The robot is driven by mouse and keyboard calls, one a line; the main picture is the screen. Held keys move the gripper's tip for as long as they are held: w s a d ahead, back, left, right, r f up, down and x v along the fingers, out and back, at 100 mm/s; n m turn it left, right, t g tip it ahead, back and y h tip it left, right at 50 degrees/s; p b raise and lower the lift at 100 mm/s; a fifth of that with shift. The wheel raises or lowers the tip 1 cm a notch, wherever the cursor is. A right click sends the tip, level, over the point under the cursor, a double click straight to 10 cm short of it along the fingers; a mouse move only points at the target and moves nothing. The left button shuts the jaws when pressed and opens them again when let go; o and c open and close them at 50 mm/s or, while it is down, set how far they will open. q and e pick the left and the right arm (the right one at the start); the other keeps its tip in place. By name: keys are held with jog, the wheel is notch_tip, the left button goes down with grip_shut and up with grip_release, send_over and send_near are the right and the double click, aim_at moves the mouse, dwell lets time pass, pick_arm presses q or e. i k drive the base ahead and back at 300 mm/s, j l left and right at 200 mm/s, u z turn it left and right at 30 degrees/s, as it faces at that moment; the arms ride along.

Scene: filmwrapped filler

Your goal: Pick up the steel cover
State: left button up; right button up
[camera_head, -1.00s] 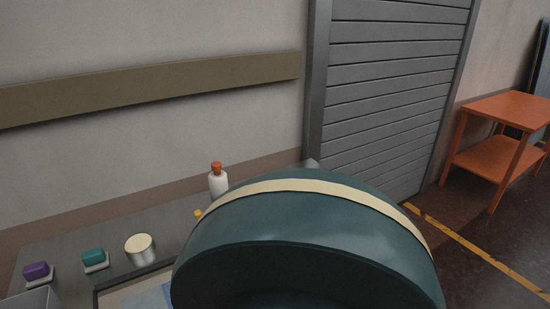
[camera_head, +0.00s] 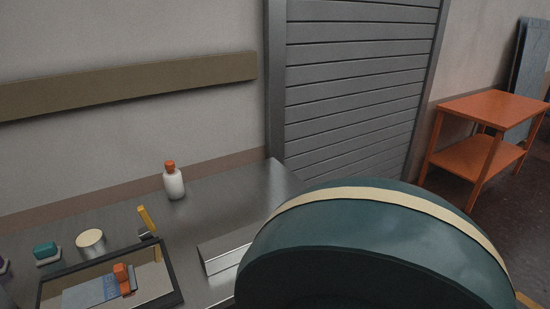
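A long, angular steel piece (camera_head: 226,252) lies on the grey metal bench, right of the dark-framed tray. It looks like the steel cover, though I cannot be certain. Its right end is hidden behind a large dark teal rounded form with a cream band, which seems to be a link of my own arm close to the camera. Neither of my grippers is in view, so I cannot see where they stand relative to the steel piece.
A dark-framed tray (camera_head: 174,283) holds blue-grey sheets and an orange item (camera_head: 122,278). Around it are a yellow-handled item (camera_head: 147,219), a cream-topped tin (camera_head: 90,241) and a teal block (camera_head: 46,251). A white bottle (camera_head: 174,185) stands behind. An orange table (camera_head: 490,108) is far right.

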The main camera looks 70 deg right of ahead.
aim_at(218, 254)
jog(key=z, duration=1.75)
jog(key=i+j+z, duration=0.2)
jog(key=j+z, duration=0.25)
jog(key=j, duration=0.1)
jog(key=k, duration=0.2)
jog(key=l+u, duration=0.15)
jog(key=l, duration=0.4)
jog(key=i+l+u, duration=0.1)
jog(key=l, duration=0.25)
jog(key=i+l, duration=0.25)
jog(key=i+l+u, duration=0.15)
jog(key=l, duration=0.25)
